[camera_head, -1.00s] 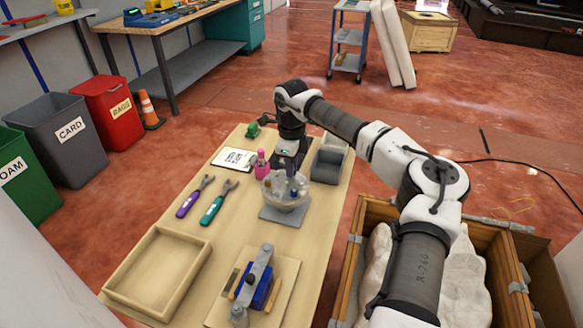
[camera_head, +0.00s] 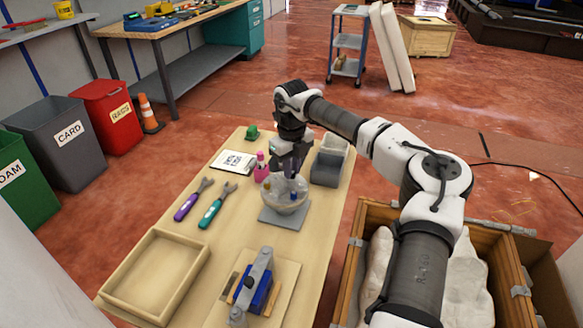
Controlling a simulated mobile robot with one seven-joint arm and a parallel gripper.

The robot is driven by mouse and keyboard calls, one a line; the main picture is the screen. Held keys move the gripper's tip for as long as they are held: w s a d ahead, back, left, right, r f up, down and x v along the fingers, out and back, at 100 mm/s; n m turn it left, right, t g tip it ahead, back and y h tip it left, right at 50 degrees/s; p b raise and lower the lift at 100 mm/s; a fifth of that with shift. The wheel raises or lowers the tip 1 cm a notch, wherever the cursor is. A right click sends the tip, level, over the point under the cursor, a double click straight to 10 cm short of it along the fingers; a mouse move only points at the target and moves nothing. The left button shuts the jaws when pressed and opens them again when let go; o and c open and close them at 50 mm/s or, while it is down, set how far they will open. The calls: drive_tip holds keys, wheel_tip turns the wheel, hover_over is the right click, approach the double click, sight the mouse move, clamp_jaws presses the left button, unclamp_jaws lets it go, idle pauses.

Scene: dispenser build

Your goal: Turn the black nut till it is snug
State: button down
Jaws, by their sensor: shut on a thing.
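A clear, rounded dispenser bowl (camera_head: 284,196) stands on a grey square base plate (camera_head: 283,217) on the wooden workbench. Small coloured parts, one of them blue, show at the bowl. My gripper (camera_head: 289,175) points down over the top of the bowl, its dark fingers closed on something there. The black nut cannot be picked out; the fingers and wrist cover the spot where they grip. I cannot tell how tight the nut sits.
A pink bottle (camera_head: 262,166) stands close left of the bowl, and a grey bin (camera_head: 326,170) close right. A purple-handled wrench (camera_head: 189,205), a teal-handled wrench (camera_head: 213,211), an empty wooden tray (camera_head: 112,292) and a blue clamp fixture (camera_head: 259,289) lie nearer. A printed card (camera_head: 233,162) lies further back.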

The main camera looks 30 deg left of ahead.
idle(0.3)
drive_tip(key=c, duration=1.4)
unclamp_jaws()
wheel_tip(320, 180, up, 14)
drive_tip(key=shift+f+b, duration=0.1)
drive_tip(key=shift+b, duration=0.8)
